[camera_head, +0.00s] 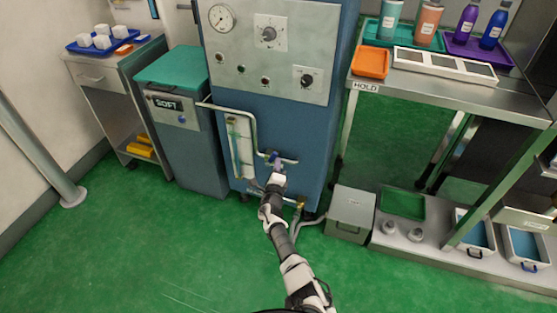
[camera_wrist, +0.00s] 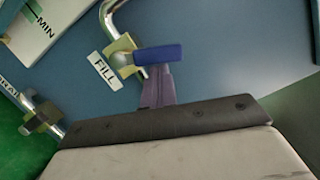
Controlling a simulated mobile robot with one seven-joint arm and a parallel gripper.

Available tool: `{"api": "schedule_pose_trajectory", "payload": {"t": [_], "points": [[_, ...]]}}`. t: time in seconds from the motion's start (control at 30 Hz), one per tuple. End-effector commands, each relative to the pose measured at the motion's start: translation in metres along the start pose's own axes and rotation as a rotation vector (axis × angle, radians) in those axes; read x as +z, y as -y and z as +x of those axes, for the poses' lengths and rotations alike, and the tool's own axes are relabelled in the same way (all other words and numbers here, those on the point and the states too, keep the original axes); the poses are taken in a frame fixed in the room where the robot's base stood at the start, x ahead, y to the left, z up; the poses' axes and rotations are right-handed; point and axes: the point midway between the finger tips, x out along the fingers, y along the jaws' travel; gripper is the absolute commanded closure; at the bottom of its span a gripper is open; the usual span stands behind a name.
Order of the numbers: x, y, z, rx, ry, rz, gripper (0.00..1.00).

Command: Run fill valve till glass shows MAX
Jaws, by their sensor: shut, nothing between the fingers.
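The fill valve (camera_head: 273,157) sits on the pipe low on the blue machine's front. In the wrist view its blue lever (camera_wrist: 158,54) points right from a brass body (camera_wrist: 122,58), beside a FILL label (camera_wrist: 105,70). My gripper (camera_head: 277,172) is at the valve. In the wrist view its shut, empty purple-grey fingers (camera_wrist: 158,82) are right under the lever; I cannot tell whether they touch it. The sight glass (camera_head: 235,140) stands left of the valve. Its scale plate (camera_wrist: 28,30) shows MIN in the wrist view; MAX and the liquid level are not readable.
A drain valve (camera_wrist: 42,117) is at lower left in the wrist view. A bent metal pipe (camera_head: 252,125) frames the sight glass. A grey box (camera_head: 351,213) stands on the floor to the right, near hoses. The green floor in front is clear.

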Motion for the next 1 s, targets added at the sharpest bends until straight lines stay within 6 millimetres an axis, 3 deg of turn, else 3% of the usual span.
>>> {"api": "schedule_pose_trajectory", "payload": {"t": [0.03,0.43,1.0], "points": [[0.007,0.01,0.002,0.011,0.003,-0.041,1.0],[0.017,0.011,0.004,0.071,0.003,-0.283,1.0],[0.018,0.007,0.004,0.088,0.002,-0.351,1.0]]}}
